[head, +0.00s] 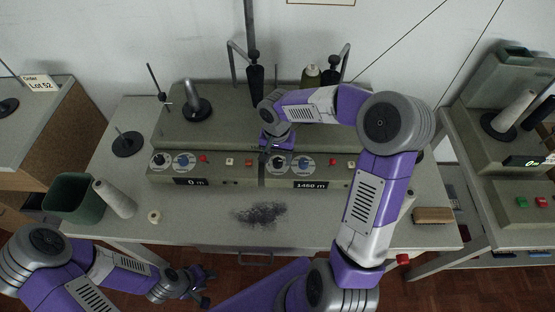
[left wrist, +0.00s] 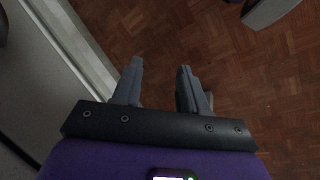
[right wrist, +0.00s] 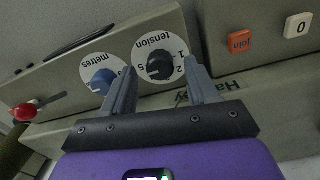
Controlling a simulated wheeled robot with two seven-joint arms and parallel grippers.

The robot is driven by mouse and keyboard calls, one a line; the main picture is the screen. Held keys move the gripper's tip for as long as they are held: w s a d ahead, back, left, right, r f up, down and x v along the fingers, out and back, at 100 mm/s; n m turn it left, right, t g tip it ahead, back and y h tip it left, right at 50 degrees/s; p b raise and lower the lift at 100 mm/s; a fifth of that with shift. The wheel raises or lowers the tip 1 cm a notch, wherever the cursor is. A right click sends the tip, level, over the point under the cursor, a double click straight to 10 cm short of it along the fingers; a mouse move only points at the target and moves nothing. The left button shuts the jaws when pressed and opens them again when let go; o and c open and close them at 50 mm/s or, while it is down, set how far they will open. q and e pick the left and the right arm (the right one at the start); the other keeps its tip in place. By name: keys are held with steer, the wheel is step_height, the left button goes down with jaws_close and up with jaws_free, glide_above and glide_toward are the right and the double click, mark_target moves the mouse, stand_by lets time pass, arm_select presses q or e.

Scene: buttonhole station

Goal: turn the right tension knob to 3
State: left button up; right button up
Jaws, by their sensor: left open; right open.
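The right tension knob is black on a white dial; in the right wrist view the knob (right wrist: 159,66) sits between my open fingertips, seemingly just beyond them. Some dial numbers, including 1, 2 and 5, are readable there; I cannot make out where its pointer stands. In the head view the knob (head: 277,161) is at the left of the right panel, partly covered by my right gripper (head: 277,150). My right gripper (right wrist: 160,74) is open and empty. My left gripper (head: 206,285) is open and empty, off the table's front edge; the left wrist view shows its fingers (left wrist: 160,72) above the floor.
The blue metres knob (right wrist: 102,81) is beside the tension dial. An orange join button (right wrist: 241,42), a white 0 button (right wrist: 299,25) and a red-ended lever (right wrist: 25,111) are nearby. A left tension knob (head: 158,160), green bin (head: 73,199) and brush (head: 433,215) show in the head view.

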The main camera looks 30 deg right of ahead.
steer(key=shift+f, duration=0.55)
steer(key=shift+c, duration=0.2)
steer(key=c, duration=1)
